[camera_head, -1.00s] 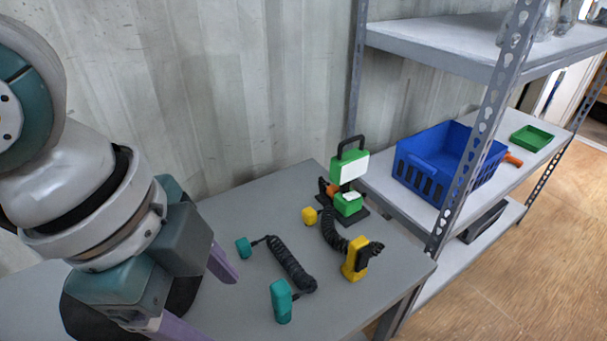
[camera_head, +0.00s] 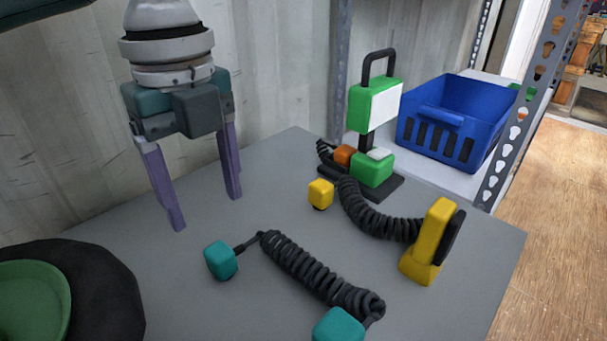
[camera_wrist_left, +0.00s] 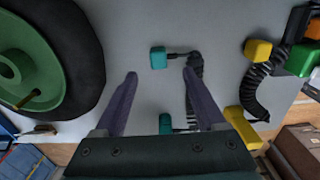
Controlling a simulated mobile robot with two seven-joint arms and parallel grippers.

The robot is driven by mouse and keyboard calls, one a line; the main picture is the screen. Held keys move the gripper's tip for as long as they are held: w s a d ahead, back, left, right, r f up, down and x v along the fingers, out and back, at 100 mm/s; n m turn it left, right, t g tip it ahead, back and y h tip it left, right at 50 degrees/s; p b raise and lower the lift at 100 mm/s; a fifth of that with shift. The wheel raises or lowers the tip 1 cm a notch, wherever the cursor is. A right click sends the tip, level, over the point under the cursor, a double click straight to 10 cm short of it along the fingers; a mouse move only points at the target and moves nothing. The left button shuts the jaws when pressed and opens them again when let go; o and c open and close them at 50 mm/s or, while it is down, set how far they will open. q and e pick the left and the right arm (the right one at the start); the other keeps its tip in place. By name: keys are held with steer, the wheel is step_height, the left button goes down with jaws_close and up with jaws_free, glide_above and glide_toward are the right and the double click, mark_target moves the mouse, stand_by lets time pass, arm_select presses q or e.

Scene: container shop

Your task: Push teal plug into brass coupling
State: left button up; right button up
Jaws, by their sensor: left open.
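The teal plug (camera_head: 220,260) is a small rounded cube on the grey table, on a short lead to a coiled black cord. The cord runs to a larger teal block (camera_head: 338,326) at the bottom edge. My left gripper (camera_head: 206,210) is open and empty, fingers down, above the table behind the plug. In the left wrist view the plug (camera_wrist_left: 158,57) shows between and just beyond the fingertips (camera_wrist_left: 160,74). A thin brass-coloured piece (camera_wrist_left: 28,99) sits in the green wheel hub; I cannot tell whether it is the brass coupling. My right gripper is out of view.
A black-tyred wheel (camera_head: 105,290) with a green hub lies at the front left. A yellow cube (camera_head: 320,193) on a coiled cord, a yellow block (camera_head: 428,243) and a green device (camera_head: 374,105) stand right. A blue crate (camera_head: 460,120) is on the shelf behind.

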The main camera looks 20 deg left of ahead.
mark_target(217, 250)
arm_select(q)
steer(key=shift+d, duration=0.15)
steer(key=shift+f+b, duration=0.5)
steer(key=shift+f, duration=1.9)
steer(key=f+b, duration=0.1)
steer(key=f, duration=0.4)
steer(key=shift+s+f, duration=0.1)
steer(key=shift+s, duration=0.1)
steer(key=shift+c, duration=0.3)
jaws_close()
